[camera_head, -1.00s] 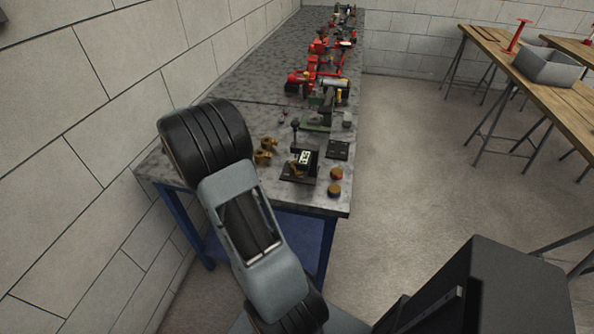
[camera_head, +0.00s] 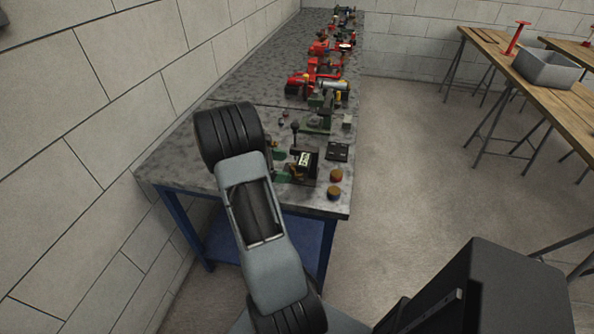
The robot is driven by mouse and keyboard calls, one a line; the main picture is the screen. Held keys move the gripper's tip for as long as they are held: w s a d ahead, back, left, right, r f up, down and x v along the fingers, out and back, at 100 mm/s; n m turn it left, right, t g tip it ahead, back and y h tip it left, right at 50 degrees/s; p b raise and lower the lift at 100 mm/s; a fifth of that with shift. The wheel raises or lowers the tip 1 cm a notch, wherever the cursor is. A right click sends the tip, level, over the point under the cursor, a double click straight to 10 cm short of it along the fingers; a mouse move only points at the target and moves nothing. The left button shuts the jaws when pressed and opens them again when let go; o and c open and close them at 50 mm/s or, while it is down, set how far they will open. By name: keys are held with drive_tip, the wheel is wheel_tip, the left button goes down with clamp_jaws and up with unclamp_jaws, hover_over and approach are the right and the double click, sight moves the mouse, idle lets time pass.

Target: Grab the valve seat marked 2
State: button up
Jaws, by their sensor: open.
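Two small round brass-coloured pieces, one (camera_head: 336,175) behind the other (camera_head: 334,193), sit at the near right corner of the workbench. No number 2 is readable on either, so I cannot tell which piece is the valve seat marked 2. My arm crosses the near end of the bench and hides part of its top.
The black fixture has a pale face and an upright lever (camera_head: 295,130). A dark flat block (camera_head: 338,150) lies behind the round pieces. Green and red machines (camera_head: 318,85) line the bench (camera_head: 240,90) farther back. A block wall (camera_head: 90,120) runs along the left.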

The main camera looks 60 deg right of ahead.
drive_tip(key=shift+x, duration=2.3)
drive_tip(key=shift+f, duration=0.1)
drive_tip(key=c, duration=1.3)
drive_tip(key=shift+o, duration=0.2)
drive_tip(key=shift+w, duration=0.1)
